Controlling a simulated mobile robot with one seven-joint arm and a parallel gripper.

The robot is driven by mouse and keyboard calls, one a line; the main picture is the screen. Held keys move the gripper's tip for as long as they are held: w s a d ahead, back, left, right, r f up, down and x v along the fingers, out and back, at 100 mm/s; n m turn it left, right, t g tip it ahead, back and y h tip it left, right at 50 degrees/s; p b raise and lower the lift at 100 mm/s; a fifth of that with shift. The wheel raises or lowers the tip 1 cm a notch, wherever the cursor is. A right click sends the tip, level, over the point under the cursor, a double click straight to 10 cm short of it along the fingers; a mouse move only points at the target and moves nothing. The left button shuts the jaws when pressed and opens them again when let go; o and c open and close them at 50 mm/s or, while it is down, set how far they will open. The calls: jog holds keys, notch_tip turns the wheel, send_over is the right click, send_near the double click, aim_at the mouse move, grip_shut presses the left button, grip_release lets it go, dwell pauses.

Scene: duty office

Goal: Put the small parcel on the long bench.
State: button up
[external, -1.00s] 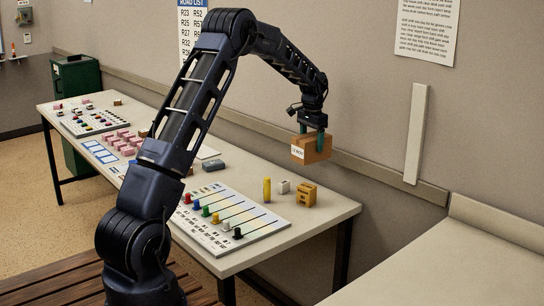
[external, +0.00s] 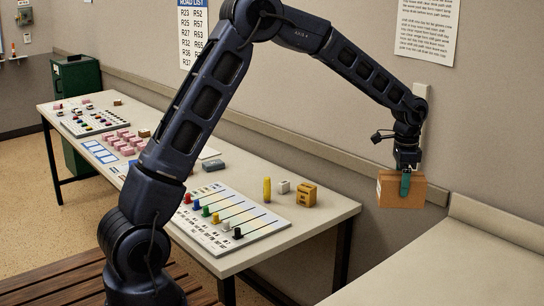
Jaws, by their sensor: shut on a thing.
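The small parcel (external: 402,192) is a brown box with a pale label at its left edge. My gripper (external: 405,183) is shut on it, with a green finger over its near side, and holds it in the air. The parcel hangs close to the wall in the picture, between the game table on the left and a pale surface at the right. That pale surface, likely the long bench (external: 450,265), has a raised back edge and looks bare where it shows. The parcel's far side is hidden.
A gap separates this table from the pale surface. A green cabinet (external: 78,110) stands at the back left.

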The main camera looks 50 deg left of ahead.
jog(key=s+d+r+m, duration=0.3)
jog(key=s+d+r, duration=0.1)
jog(key=d, duration=0.5)
jog(key=s+d+r+m, duration=0.3)
jog(key=d+r, duration=0.2)
jog(key=d, duration=0.4)
jog(key=s+d+r+m, duration=0.3)
jog(key=s+d+r, duration=0.1)
jog(key=d, duration=0.5)
notch_tip(320, 180, down, 20)
jog(key=shift+a+f, duration=0.1)
jog(key=shift+a, duration=0.05)
jog(key=o, duration=1.2)
jog(key=shift+f, duration=0.1)
